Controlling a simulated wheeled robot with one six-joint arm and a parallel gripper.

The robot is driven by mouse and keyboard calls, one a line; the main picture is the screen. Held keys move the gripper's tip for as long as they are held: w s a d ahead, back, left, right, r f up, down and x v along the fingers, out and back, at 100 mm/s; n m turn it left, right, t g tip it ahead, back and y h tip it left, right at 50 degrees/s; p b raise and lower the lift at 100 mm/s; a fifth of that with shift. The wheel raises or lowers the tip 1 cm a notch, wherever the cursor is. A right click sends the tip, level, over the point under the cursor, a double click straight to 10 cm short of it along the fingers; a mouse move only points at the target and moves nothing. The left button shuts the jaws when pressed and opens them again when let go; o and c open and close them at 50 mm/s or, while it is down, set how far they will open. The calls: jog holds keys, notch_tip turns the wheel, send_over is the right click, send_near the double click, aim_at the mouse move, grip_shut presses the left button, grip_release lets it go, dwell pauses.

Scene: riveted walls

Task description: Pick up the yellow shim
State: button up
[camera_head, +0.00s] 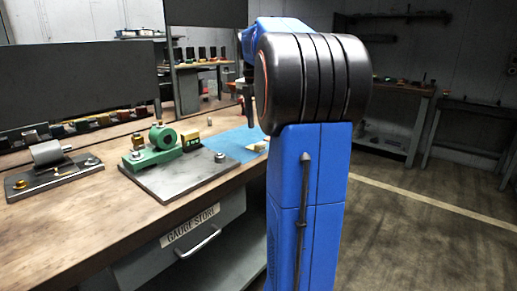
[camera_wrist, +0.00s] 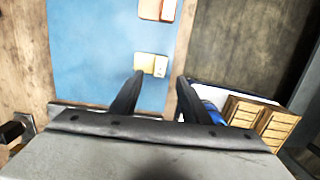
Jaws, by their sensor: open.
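A small yellow block with a pale, marked right part, which looks like the yellow shim (camera_wrist: 146,63), lies on the blue mat (camera_wrist: 90,60) in the wrist view. My gripper (camera_wrist: 160,82) is open, with its two dark fingers apart and nothing between them. In the picture, the shim is just beyond the fingertips, nearer the left one. How high the fingers are above it I cannot tell. In the head view the blue mat (camera_head: 232,141) is partly hidden by my blue arm, and a pale piece (camera_head: 257,147) shows near its edge.
An orange-and-white block (camera_wrist: 157,9) lies farther along the mat. Wooden crate-like boxes (camera_wrist: 258,122) are at the lower right, past the bench edge. On the bench (camera_head: 75,220) stand a green fixture (camera_head: 160,147) on a metal plate and a grey cylinder fixture (camera_head: 47,153).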

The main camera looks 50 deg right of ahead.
aim_at(255, 145)
jog(key=shift+d+f, duration=0.15)
jog(key=shift+f, duration=1.05)
jog(key=shift+d+f, duration=0.2)
jog(key=shift+f, duration=1)
jog(key=shift+d+f, duration=0.15)
jog(key=shift+f, duration=1.05)
jog(key=shift+c, duration=0.3)
grip_shut()
